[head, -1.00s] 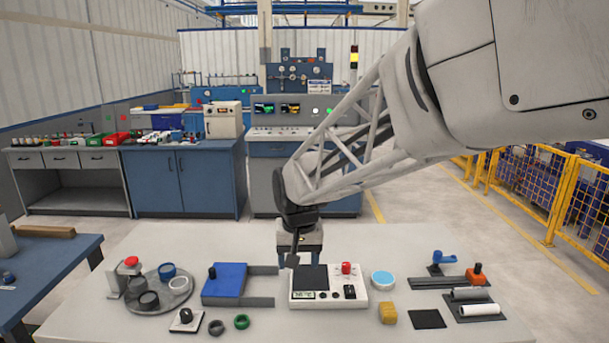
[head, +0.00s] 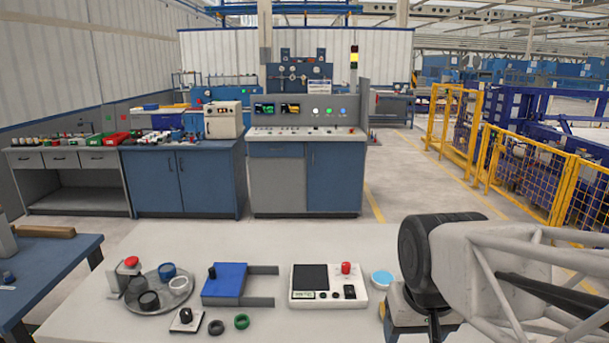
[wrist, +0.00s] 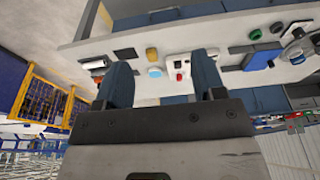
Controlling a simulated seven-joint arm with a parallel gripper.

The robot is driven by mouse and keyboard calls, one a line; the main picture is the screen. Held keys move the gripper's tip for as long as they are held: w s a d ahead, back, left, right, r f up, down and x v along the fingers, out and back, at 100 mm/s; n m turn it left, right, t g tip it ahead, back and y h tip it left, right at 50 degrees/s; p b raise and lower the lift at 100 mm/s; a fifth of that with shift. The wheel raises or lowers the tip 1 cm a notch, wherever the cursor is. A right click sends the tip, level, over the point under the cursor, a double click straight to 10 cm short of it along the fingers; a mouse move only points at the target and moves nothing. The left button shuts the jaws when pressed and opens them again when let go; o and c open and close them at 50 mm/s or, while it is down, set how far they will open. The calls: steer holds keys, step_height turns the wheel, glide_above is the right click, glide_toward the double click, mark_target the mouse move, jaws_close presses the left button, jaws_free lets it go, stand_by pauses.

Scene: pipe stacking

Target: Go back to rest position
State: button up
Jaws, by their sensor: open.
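My gripper (wrist: 161,85) shows in the wrist view with its two blue-grey fingers spread apart and nothing between them. It is held above the table, clear of the objects. In the head view my arm fills the lower right, and the gripper's fingertips are out of sight or hidden there. The white device with a black plate and red knob (head: 330,285) sits on the table to the left of my arm. The grey pipe (wrist: 97,65) lies at the table's side in the wrist view; in the head view my arm hides that area.
On the white table (head: 250,240) stand a blue block fixture (head: 228,283), a round grey tray (head: 140,303) with rings, a green ring (head: 241,321) and a light-blue disc (head: 382,279). Yellow fencing (head: 530,170) stands to the right. The space above the table's middle is clear.

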steer(key=s, duration=0.1)
steer(key=s+d, duration=0.1)
steer(key=s, duration=0.1)
steer(key=s+f, duration=0.1)
steer(key=shift+s+d+f, duration=0.1)
steer(key=shift+s+d, duration=0.15)
steer(key=shift+d, duration=0.15)
